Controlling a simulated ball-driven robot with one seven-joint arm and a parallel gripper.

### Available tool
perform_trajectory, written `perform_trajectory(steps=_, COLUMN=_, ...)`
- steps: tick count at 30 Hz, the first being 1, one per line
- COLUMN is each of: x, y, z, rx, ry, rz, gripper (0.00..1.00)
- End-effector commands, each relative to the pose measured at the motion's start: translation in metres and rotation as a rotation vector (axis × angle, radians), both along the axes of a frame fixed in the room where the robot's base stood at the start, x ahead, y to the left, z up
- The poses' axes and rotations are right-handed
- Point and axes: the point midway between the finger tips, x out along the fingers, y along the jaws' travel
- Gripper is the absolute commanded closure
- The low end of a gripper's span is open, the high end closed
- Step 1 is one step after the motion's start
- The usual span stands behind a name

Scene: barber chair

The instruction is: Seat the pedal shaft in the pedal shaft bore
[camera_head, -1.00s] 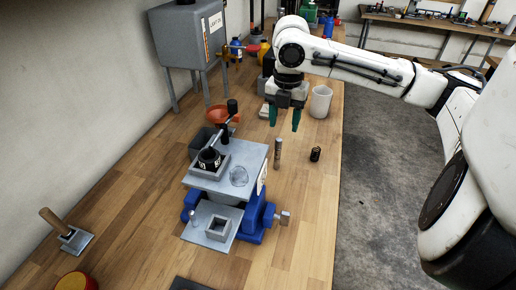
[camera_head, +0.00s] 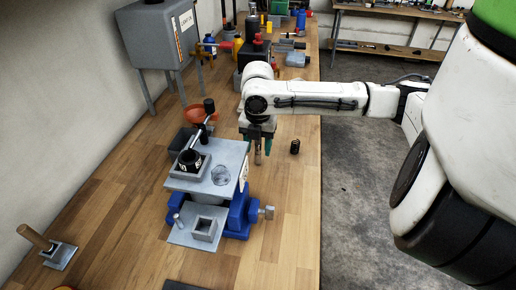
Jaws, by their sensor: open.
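A slim grey-brown upright pin, which looks like the pedal shaft (camera_head: 258,157), stands on the bench right of the grey fixture. My gripper (camera_head: 259,148) is over it, pointing down, with its green fingers apart. The pin's upper part is hidden at the gripper, and its lower end shows between or just below the fingers. I cannot tell whether the fingers touch it. The grey fixture (camera_head: 203,184) sits on a blue vise (camera_head: 239,216). It carries a square block with a black ring (camera_head: 190,160) and a lower square socket (camera_head: 205,229). I cannot tell which opening is the bore.
A black spring-like coil (camera_head: 295,147) stands right of my gripper. An orange funnel (camera_head: 201,113) and a grey cabinet (camera_head: 158,35) are farther back. The bench right of the vise is clear.

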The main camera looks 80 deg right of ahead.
Motion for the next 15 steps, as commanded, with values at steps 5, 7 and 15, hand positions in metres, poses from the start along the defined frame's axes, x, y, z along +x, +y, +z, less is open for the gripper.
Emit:
perform_trajectory(steps=5, x=-0.0001, y=0.0, z=-0.0014, rx=0.0, ry=0.0, rz=0.0, gripper=0.48)
perform_trajectory(steps=7, x=-0.0001, y=0.0, z=-0.0013, rx=0.0, ry=0.0, rz=0.0, gripper=0.5)
perform_trajectory(steps=15, x=-0.0001, y=-0.0001, z=-0.001, rx=0.0, ry=0.0, rz=0.0, gripper=0.76)
